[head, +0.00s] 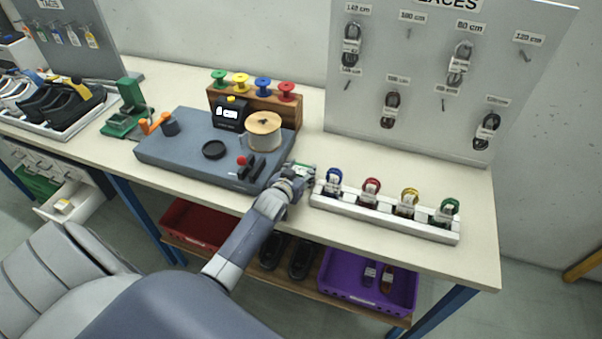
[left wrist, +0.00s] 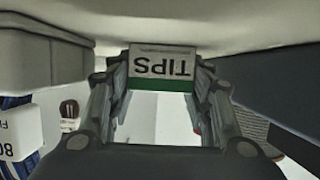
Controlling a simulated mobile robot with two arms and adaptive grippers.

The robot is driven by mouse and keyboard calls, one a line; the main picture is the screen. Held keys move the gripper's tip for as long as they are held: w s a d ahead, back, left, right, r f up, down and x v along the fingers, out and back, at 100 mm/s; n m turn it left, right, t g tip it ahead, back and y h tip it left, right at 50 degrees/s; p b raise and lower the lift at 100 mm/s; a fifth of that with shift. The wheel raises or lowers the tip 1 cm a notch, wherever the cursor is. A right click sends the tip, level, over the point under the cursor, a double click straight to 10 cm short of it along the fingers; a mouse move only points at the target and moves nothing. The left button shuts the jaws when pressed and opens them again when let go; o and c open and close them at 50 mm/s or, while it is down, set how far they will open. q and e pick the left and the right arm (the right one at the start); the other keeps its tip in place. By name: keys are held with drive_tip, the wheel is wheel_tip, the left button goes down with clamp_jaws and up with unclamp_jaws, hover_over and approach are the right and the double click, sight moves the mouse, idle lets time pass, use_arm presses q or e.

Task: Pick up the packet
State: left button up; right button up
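The packet (left wrist: 160,68) shows in the left wrist view, upside down, with a white face lettered TIPS and a green strip. My left gripper (left wrist: 161,84) has one finger against each side edge of it, with no clear gap. In the head view the packet (head: 303,169) is a small green and white patch at the tip of my left gripper (head: 298,174), mostly hidden by it. It is at the bench's surface, between the grey mat and the white lace rack; whether it is lifted I cannot tell. My right gripper is not in view.
The white rack (head: 335,204) with several coiled laces stands just right of the gripper. The grey work mat (head: 190,163) with a spool (head: 263,131) and small tools lies to its left. The lace board (head: 420,85) stands behind. Bare bench (head: 325,158) lies behind the gripper.

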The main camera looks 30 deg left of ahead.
sight(302, 170)
use_arm(q)
wheel_tip(302, 170, up, 10)
drive_tip(key=shift+f+b, duration=0.1)
drive_tip(key=shift+b, duration=0.35)
drive_tip(key=shift+d+r, duration=0.15)
drive_tip(key=shift+r, duration=0.2)
drive_tip(key=s+d+r+m+h, duration=0.1)
drive_tip(key=d+r+h, duration=0.1)
drive_tip(key=d+r, duration=0.95)
drive_tip(key=s+d+r+m+h+b, duration=0.1)
drive_tip(key=s+d+r, duration=0.6)
drive_tip(key=s+r, duration=0.2)
drive_tip(key=shift+s+r+m+t, duration=0.15)
drive_tip(key=shift+r+m+t, duration=0.15)
drive_tip(key=shift+r, duration=0.45)
